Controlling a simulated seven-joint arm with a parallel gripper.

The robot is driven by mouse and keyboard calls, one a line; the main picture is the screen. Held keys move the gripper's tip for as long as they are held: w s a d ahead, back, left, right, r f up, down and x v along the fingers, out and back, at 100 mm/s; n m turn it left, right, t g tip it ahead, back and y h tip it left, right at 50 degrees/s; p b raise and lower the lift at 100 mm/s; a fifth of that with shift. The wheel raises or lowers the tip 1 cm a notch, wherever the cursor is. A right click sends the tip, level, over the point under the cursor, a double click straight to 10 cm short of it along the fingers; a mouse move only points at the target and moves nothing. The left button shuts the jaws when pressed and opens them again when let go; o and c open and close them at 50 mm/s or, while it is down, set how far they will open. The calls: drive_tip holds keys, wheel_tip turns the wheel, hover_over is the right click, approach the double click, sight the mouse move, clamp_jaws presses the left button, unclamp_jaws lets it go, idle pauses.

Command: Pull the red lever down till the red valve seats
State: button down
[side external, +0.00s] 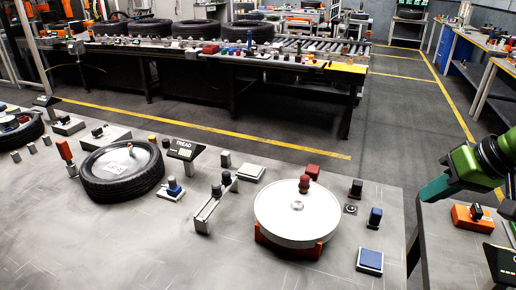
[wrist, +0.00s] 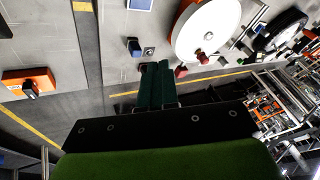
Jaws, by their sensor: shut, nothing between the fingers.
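A red-orange handle (side external: 65,150) stands upright on a small grey block left of the near tyre (side external: 124,172) in the side view. It may be the red lever. The knob (wrist: 203,59) and disc (wrist: 207,28) also show at the top of the wrist view. A red block (side external: 313,171) sits behind the disc. My gripper (wrist: 157,66) is shut and empty, fingers together. In the side view my gripper (side external: 424,193) is at the right, apart from all these.
An orange box with a black knob (side external: 467,217) lies on the right-hand table, near my arm. A gap separates it from the main table (side external: 385,205). Blue-topped blocks (side external: 370,261) stand right of the disc. A slotted grey rail (side external: 212,203) stands left of it. A conveyor is behind.

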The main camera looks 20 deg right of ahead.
drive_tip(key=w+f+n, duration=0.2)
drive_tip(key=w+f, duration=0.1)
drive_tip(key=w, duration=0.7)
drive_tip(key=w+f+n, duration=0.3)
drive_tip(key=w, duration=0.8)
drive_tip(key=w+f+n, duration=0.2)
drive_tip(key=w+f, duration=0.1)
drive_tip(key=w, duration=0.7)
drive_tip(key=shift+w+a+n+g, duration=0.2)
drive_tip(key=shift+n+g, duration=0.1)
drive_tip(key=shift+f, duration=0.2)
